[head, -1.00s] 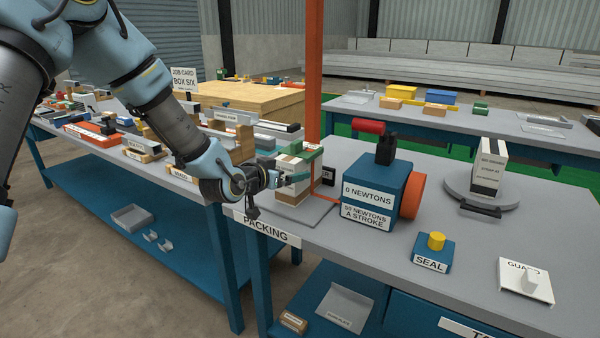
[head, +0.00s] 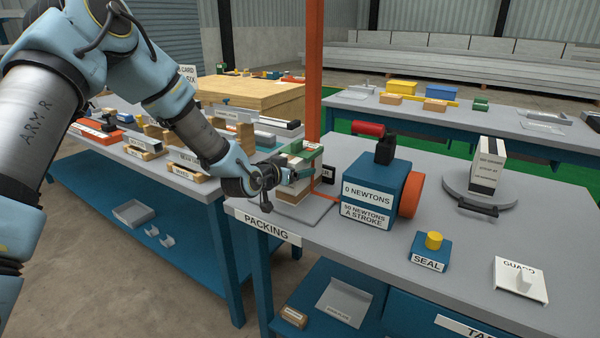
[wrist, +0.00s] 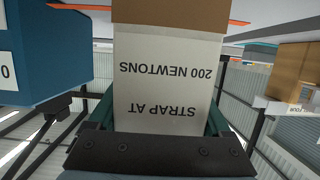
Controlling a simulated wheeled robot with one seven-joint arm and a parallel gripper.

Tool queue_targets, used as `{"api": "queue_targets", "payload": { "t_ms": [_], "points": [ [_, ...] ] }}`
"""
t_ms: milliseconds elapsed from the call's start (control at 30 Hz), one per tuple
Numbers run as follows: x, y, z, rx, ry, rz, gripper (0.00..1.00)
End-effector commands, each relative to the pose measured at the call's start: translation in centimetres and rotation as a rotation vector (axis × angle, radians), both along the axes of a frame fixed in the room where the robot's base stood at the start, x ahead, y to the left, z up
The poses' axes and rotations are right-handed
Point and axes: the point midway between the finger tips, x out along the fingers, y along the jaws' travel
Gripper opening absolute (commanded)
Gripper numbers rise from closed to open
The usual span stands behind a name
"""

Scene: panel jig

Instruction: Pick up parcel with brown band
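The parcel with the brown band (wrist: 168,75) is a white box. In the wrist view it fills the middle, with upside-down print reading "STRAP AT 200 NEWTONS" and its brown band (wrist: 170,14) at the top of the picture. In the head view its brown lower part (head: 291,197) shows at the grey plate on the packing bench. My gripper (head: 300,174) is at the parcel, with a teal finger along each side of it. No clear gap shows between fingers and parcel, but I cannot tell whether they press on it. My gripper hides part of the parcel in the head view.
A blue strapping machine (head: 378,182) stands close to the right of the parcel. An orange post (head: 314,75) rises behind it. A second white parcel (head: 487,165) stands on a round turntable. The seal button (head: 432,250) and guard plate (head: 521,278) are at the front right.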

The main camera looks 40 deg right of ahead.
Motion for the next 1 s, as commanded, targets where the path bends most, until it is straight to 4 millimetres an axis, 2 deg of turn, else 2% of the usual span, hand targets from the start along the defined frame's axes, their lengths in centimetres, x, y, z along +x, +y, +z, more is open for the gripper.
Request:
{"api": "queue_targets", "payload": {
  "t_ms": [67, 633, 1000],
  "points": [
    [0.01, 0.01, 0.00, 0.000, 0.000, 0.000, 0.65],
    [0.01, 0.02, 0.02, 0.000, 0.000, 0.000, 0.01],
    [0.04, -0.07, 0.28, -0.005, -0.002, 0.001, 0.00]
  ]
}}
